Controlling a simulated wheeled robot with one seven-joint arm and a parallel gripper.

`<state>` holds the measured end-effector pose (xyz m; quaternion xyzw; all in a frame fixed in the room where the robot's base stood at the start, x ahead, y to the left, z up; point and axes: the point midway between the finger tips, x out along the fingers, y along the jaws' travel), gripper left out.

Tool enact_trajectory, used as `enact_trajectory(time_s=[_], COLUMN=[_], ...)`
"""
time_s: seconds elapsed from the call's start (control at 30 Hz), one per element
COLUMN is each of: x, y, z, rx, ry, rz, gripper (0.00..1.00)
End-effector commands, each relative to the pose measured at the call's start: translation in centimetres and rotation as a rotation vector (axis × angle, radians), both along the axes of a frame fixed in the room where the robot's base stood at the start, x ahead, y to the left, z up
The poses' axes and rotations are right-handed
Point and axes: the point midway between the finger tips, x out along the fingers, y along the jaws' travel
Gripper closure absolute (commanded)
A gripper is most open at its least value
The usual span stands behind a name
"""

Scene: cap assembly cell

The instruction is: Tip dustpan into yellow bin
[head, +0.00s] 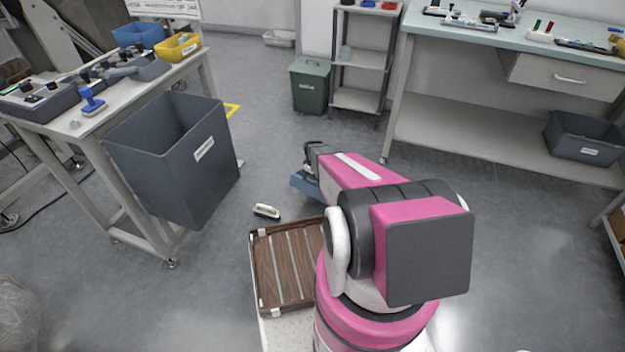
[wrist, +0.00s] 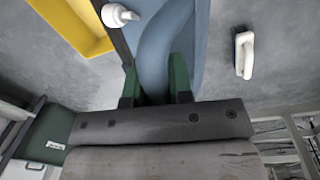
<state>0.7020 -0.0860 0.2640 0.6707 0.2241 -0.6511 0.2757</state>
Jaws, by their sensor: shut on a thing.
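My gripper (wrist: 156,85) is shut on the handle of the blue dustpan (wrist: 185,25), between its green fingers. In the head view, the dustpan (head: 305,184) shows low beyond my arm, partly hidden by it. A small white rounded piece (wrist: 118,15) shows at the dustpan's edge in the wrist view; whether it touches the pan is unclear. A yellow bin (head: 185,50) stands on the left table, well away from my gripper. A broad yellow shape (wrist: 72,20) shows at the wrist view's upper left; I cannot tell whether it is that bin.
A large dark grey bin (head: 150,155) stands at the left table (head: 85,135). A white-handled brush (head: 266,210) lies apart from the dustpan. A green bin (head: 310,85) stands at the back. A brown slatted tray (head: 283,270) is near my arm.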

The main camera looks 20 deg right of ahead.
Motion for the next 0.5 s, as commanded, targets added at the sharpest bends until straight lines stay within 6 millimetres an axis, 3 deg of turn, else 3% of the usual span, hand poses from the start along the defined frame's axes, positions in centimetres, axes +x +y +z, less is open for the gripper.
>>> enact_trajectory(time_s=[0.5], x=[2.1], y=[-2.2], z=[1.9], rx=[0.128], ry=[0.112], rz=[-0.001], gripper=[1.00])
